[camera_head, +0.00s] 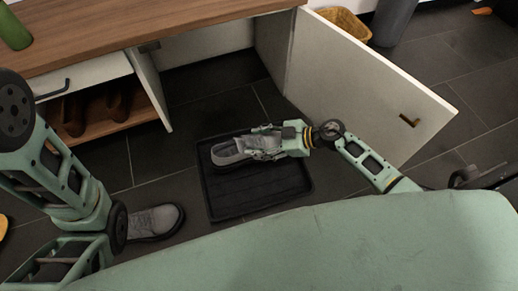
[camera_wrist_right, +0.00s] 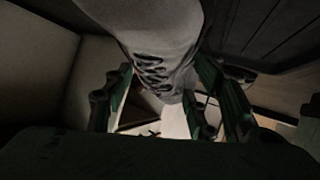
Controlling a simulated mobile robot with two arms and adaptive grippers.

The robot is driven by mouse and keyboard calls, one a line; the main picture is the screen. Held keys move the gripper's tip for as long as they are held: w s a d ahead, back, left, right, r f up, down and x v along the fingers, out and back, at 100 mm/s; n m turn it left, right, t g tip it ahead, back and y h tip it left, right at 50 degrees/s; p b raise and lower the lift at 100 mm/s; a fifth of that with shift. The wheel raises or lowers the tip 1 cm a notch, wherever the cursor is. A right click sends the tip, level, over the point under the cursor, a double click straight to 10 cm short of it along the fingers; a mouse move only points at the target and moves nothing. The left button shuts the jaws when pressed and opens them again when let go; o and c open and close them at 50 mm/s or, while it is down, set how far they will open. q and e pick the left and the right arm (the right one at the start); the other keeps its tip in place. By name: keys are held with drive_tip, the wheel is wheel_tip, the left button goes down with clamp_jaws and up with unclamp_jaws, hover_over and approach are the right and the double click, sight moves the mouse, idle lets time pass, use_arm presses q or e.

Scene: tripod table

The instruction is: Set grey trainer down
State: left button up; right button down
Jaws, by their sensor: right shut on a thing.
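A grey trainer (camera_head: 231,149) is over the black tray (camera_head: 262,199) on the floor, its toe pointing left. My right gripper (camera_head: 262,143) is shut on its heel end. I cannot tell whether the sole touches the tray. In the right wrist view the trainer (camera_wrist_right: 155,35) fills the upper middle, with dark laces between the fingers of my right gripper (camera_wrist_right: 165,95). A second grey trainer (camera_head: 154,222) lies on the floor at the lower left, partly hidden by my left arm. My left gripper is not in view.
A cabinet with a wooden top (camera_head: 140,38) stands behind, its white door (camera_head: 370,85) open to the right of the tray. Brown shoes (camera_head: 118,105) are on its lower shelf. A wicker basket (camera_head: 346,22) is beyond the door. The tray's front part is clear.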

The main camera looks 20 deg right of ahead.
sight(266, 147)
wheel_tip(266, 147, down, 4)
drive_tip(key=b, duration=0.2)
drive_tip(key=shift+r+b, duration=0.25)
drive_tip(key=shift+b, duration=0.15)
drive_tip(key=shift+r, duration=0.15)
drive_tip(key=c, duration=0.7)
unclamp_jaws()
drive_tip(key=shift+c, duration=0.2)
